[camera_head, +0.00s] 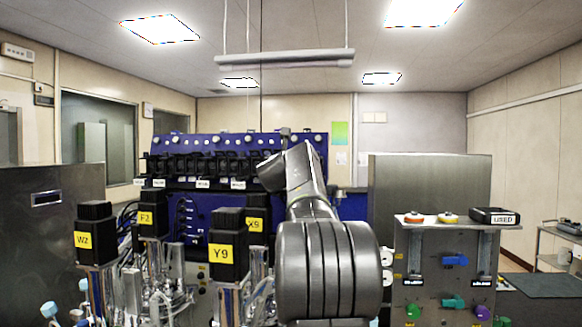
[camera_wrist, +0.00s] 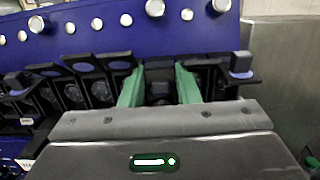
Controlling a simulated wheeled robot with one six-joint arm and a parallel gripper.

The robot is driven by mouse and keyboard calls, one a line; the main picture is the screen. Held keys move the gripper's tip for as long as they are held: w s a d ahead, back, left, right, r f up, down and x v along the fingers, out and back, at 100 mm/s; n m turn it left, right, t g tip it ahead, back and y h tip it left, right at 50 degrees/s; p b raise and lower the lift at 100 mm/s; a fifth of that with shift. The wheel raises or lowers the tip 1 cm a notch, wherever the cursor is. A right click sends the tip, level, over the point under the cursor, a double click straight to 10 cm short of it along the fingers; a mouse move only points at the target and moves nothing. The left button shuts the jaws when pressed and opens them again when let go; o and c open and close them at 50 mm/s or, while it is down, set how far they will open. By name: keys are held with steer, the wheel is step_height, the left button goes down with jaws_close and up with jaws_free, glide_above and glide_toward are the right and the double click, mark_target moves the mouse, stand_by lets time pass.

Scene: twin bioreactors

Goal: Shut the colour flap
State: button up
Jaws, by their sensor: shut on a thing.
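My gripper (camera_wrist: 160,76) shows in the wrist view with its two green fingers on either side of a dark flap (camera_wrist: 160,88) of a pump in the black row. It is shut on this flap. I cannot read a label that tells whether it is the colour flap, and the grey gripper body hides its lower part. In the head view, the row of black pumps (camera_head: 200,165) runs along the blue panel (camera_head: 270,146), and my arm covers its right part and the gripper's fingers.
Black-topped units with yellow labels, among them Y9 (camera_head: 228,240) and WZ (camera_head: 95,232), stand in front with glassware and tubing. At right is a metal stand (camera_head: 440,262) with a black USED tray (camera_head: 488,215) on top. Neighbouring pumps sit close beside the fingers.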

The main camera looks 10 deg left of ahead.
steer(key=shift+f+t+b, duration=0.3)
steer(key=shift+t+b, duration=0.4)
steer(key=shift+b, duration=0.55)
steer(key=shift+w+r, duration=0.1)
steer(key=shift+r, duration=0.05)
steer(key=o, duration=0.7)
steer(key=shift+c, duration=0.2)
steer(key=b+v, duration=0.3)
steer(key=v, duration=0.4)
steer(key=shift+s+b, duration=0.3)
steer(key=shift+w, duration=0.1)
